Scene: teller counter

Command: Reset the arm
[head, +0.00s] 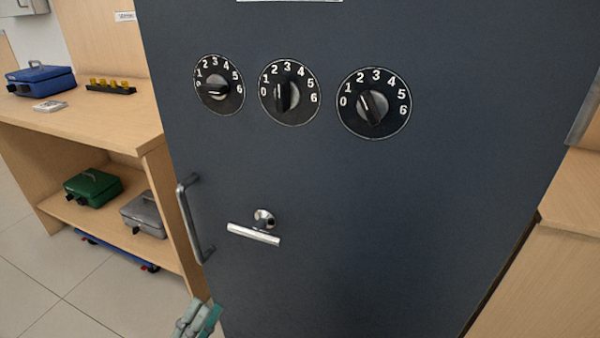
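My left gripper (199,320) shows only in part at the bottom edge of the head view, left of centre. It is in front of the lower part of the dark grey door (400,220), below the lever handle (254,234). I see no object in it, and its finger opening cannot be made out. My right gripper is not in view. The door carries a left dial (218,88), a middle dial (284,92) and a right dial (372,104), each numbered. The lever lies nearly level, and a vertical pull handle (191,222) is on the door's left side.
A wooden counter (70,122) at left holds a blue cash box (41,79), a black tray with yellow pieces (110,87) and a small pale stack (50,106). Its lower shelf holds a green box (93,187) and a grey box (144,213). Open floor (60,290) lies at lower left.

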